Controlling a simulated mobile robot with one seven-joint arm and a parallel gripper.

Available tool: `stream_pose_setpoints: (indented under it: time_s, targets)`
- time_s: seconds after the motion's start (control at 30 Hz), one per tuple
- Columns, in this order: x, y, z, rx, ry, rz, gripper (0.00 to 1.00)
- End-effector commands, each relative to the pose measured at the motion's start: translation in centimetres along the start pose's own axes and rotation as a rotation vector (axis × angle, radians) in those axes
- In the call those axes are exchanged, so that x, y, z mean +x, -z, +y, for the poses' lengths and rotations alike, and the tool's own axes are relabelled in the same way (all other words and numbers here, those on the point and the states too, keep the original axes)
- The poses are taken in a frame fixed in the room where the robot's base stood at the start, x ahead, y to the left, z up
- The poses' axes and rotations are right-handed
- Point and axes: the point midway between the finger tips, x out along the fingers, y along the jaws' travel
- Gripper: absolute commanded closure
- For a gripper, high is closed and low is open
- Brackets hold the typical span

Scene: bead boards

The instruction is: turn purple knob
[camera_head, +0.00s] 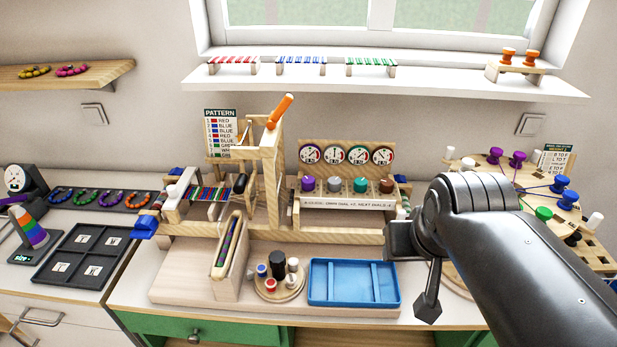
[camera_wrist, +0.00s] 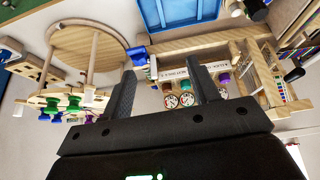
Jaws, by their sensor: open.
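The purple knob (camera_head: 308,184) stands at the left end of a row on a wooden dial box (camera_head: 350,217), with teal, grey and brown knobs to its right. Round dials (camera_head: 347,154) stand on a panel behind the row. In the wrist view the purple knob (camera_wrist: 224,78) shows just right of the right finger. My gripper (camera_wrist: 163,78) is open, with nothing between its fingers. In the head view it is right of the dial box, apart from the purple knob; my arm hides part of the bench there.
A wooden frame with an orange handle (camera_head: 279,111) rises close left of the purple knob. A blue tray (camera_head: 353,304) and a round stand with spools (camera_head: 279,289) lie in front. A pegboard (camera_head: 525,172) with purple, blue and green pegs is at the right.

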Motion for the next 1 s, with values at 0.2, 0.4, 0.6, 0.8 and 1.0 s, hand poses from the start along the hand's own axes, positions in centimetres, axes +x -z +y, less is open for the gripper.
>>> stream_pose_setpoints:
  time_s: [0.2,0.4,0.6,0.8,1.0]
  targets:
    - [1.3,7.3,-2.5,-0.081,-0.001,-0.027,0.45]
    - [3.6,13.6,-5.7,-0.152,0.020,-0.045,0.45]
    - [7.1,19.1,-9.5,-0.213,0.063,-0.062,0.45]
    - [11.0,23.5,-13.2,-0.258,0.117,-0.077,0.45]
    - [13.2,25.6,-15.4,-0.277,0.152,-0.083,0.45]
